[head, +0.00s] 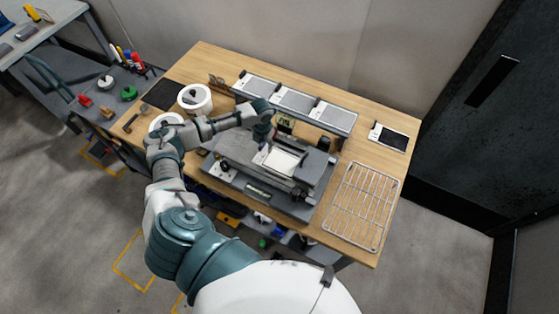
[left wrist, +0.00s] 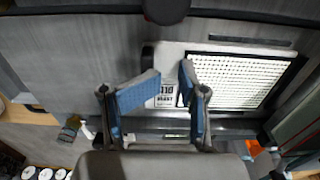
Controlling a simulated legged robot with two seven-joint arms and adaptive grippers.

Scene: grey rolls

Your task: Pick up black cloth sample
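A flat black rectangle (head: 162,94), which looks like a cloth sample, lies on the left end of the wooden table (head: 345,158). Another dark rectangle (head: 391,138) with a white border lies at the right end; I cannot tell its material. My left gripper (head: 268,138) is above the grey machine (head: 315,172) at mid-table, well right of the left black rectangle. In the left wrist view, the blue-padded fingers of my left gripper (left wrist: 171,82) are apart with nothing between them. A labelled plate and a bright perforated panel (left wrist: 238,80) show beyond. My right gripper is out of view.
White rolls (head: 194,99) stand beside the left black rectangle, close to my left arm. A raised rack with grey panels (head: 297,100) runs along the back. A wire rack (head: 362,205) covers the front right. A grey side bench (head: 35,33) stands at far left.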

